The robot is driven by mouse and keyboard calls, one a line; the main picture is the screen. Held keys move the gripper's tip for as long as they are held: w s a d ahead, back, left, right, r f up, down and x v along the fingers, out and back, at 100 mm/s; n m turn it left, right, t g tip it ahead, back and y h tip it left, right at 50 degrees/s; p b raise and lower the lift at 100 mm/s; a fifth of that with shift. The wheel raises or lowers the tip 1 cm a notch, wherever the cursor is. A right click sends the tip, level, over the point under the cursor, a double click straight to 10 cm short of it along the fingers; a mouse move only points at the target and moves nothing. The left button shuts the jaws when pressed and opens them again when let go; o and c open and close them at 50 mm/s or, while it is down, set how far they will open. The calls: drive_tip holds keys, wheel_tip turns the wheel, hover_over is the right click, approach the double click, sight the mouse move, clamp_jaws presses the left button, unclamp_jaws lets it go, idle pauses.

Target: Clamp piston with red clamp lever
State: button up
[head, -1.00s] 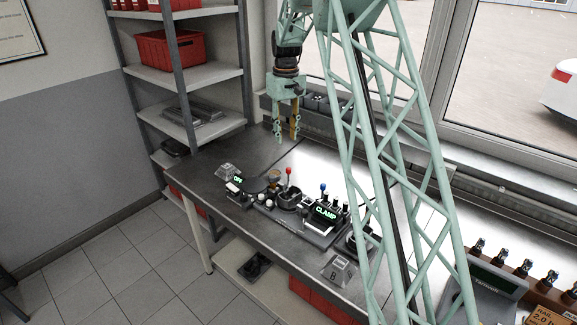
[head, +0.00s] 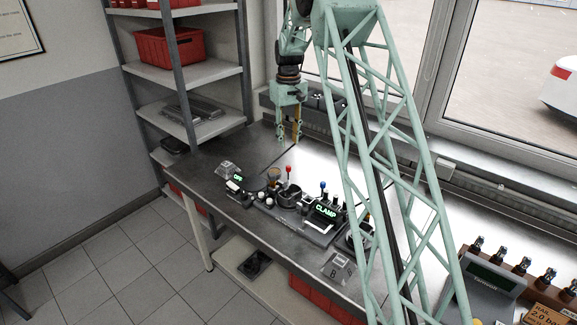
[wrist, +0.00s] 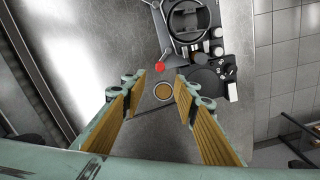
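The red clamp lever (head: 288,169) stands upright on the fixture, its red ball on top. It also shows in the wrist view (wrist: 159,66), just beyond and between my fingertips. My gripper (head: 288,138) is above and behind the lever in the head view, apart from it. In the wrist view my gripper (wrist: 160,82) is open, its two tan-padded fingers spread with nothing between them. The round dark cup of the fixture (wrist: 188,20) is at the top of the wrist view. I cannot make out the piston for sure. A display (head: 326,211) reads "CLAMP".
A blue-ball lever (head: 323,185) stands right of the red one. A small display (head: 238,178) with green text is at the left. A brown-topped round post (wrist: 163,91) stands near the red lever. The bench (head: 205,165) is bare at the left. A shelf (head: 205,76) stands behind it.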

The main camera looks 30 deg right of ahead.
sight(288, 166)
drive_tip(key=shift+f+p, duration=0.4)
drive_tip(key=shift+f, duration=6.3)
drive_tip(key=shift+c, duration=0.5)
drive_tip(key=c, duration=0.8)
